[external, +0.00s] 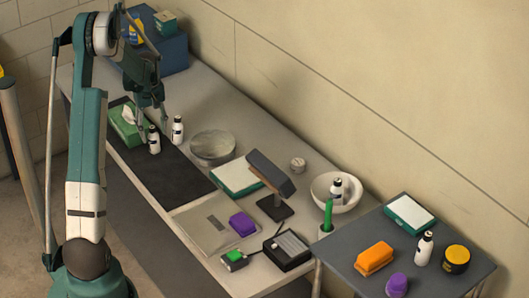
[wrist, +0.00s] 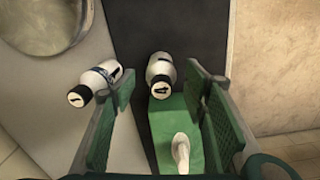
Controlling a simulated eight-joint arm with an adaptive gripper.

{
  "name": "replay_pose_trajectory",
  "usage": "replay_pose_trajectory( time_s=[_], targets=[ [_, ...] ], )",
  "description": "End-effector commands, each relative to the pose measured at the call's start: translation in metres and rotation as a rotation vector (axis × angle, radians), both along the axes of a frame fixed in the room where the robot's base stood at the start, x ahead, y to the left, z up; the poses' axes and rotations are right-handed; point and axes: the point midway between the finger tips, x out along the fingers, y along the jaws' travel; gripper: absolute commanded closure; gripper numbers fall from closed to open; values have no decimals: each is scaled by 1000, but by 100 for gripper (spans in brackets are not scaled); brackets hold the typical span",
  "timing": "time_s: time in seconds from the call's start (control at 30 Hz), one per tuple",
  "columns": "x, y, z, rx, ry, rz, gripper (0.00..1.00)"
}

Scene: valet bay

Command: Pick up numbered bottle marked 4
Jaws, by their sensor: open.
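The bottle marked 4 (wrist: 160,72) is white with a black cap, standing on the dark mat beside the green tissue box (wrist: 178,120). In the external view this bottle (external: 154,142) is at the mat's edge, just below my gripper (external: 151,118). A similar bottle marked 1 (wrist: 98,80) stands to its left in the wrist view, on the pale tabletop; it also shows in the external view (external: 178,131). My gripper is open and empty. In the wrist view bottle 4 appears between its two green fingers, beyond the tips; contact is not visible.
A round metal dish (external: 212,148) is near bottle 1. A blue box (external: 165,50) stands at the back. More white bottles are in the white bowl (external: 350,203) and on the side table (external: 424,248). The dark mat (external: 165,180) is clear toward the front.

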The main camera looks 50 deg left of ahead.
Motion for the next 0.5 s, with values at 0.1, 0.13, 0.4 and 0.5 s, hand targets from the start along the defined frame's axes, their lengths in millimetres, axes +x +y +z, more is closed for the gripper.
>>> replay_pose_trajectory(
  time_s=[0.1,0.13,0.4,0.5],
  targets=[
    [0,0,0,0,0,0,55],
    [0,0,0,0,0,0,55],
    [0,0,-8,0,0,0,55],
    [-1,0,-17,0,0,0,55]
  ],
)
